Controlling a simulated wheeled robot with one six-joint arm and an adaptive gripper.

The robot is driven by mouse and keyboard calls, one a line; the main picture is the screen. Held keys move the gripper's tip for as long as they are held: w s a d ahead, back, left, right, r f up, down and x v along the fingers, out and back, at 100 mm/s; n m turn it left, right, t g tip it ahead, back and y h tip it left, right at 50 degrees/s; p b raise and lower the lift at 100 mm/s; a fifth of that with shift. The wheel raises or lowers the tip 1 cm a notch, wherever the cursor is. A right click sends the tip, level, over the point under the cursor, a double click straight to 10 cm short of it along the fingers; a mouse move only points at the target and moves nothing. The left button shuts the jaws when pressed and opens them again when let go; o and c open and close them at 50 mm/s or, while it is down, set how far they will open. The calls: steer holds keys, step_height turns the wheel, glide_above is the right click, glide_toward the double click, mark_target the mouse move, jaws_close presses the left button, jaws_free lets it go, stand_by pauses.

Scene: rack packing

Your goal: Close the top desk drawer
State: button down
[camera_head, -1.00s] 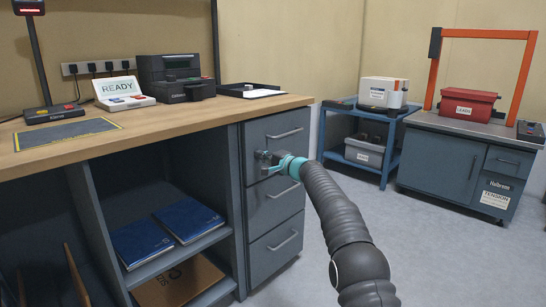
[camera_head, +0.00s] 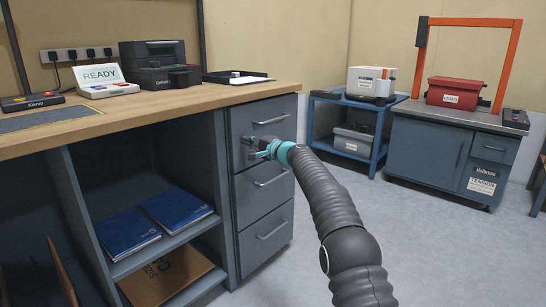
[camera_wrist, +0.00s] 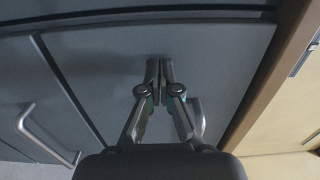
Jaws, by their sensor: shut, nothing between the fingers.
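The top desk drawer (camera_head: 282,128) is the uppermost of three grey drawers under the wooden desktop. Its front looks level with the drawers below, with no clear gap showing. Its bar handle (camera_head: 271,120) is near the top of the front. My gripper (camera_head: 250,152) is shut and empty, with its tips at the lower left part of this front. In the wrist view, the closed fingertips (camera_wrist: 160,68) meet or nearly meet the drawer front (camera_wrist: 225,60); exact contact cannot be told. The top handle (camera_wrist: 197,118) is partly hidden behind a finger there.
The middle drawer's handle (camera_head: 270,180) is just below my gripper. The desktop edge (camera_head: 200,109) overhangs above. Open shelves with blue binders (camera_head: 175,211) are to the left. The grey floor (camera_head: 425,245) to the right is clear, up to a blue cart (camera_head: 352,145) and a cabinet (camera_head: 425,153).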

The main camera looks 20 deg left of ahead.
steer(key=w+b+v, duration=0.1)
steer(key=b+v, duration=0.3)
steer(key=v, duration=0.8)
steer(key=s+d+f+g+h, duration=0.2)
steer(key=s+f+h, duration=0.15)
steer(key=f, duration=0.75)
steer(key=s+d+f+n+g+h, duration=0.25)
steer(key=s+d+f, duration=0.3)
steer(key=s, duration=0.35)
steer(key=s+d+r+n+h+p, duration=0.1)
steer(key=s+d+r+h+p, duration=0.2)
steer(key=s+d, duration=1.1)
steer(key=s+d+r+n+h+p, duration=0.2)
steer(key=s+d+h+p, duration=0.3)
steer(key=s+d, duration=0.9)
steer(key=s+d+r+t+h+p, duration=0.1)
steer(key=s+d+r, duration=0.1)
steer(key=s, duration=0.3)
steer(key=s+d+r+t+h+p, duration=0.1)
steer(key=s+d+r, duration=0.2)
steer(key=s+r, duration=0.2)
steer(key=shift+s+m+t, duration=0.35)
steer(key=shift+s+m, duration=0.1)
steer(key=shift+s, duration=0.05)
steer(key=shift+d+r, duration=0.1)
steer(key=shift+d, duration=0.1)
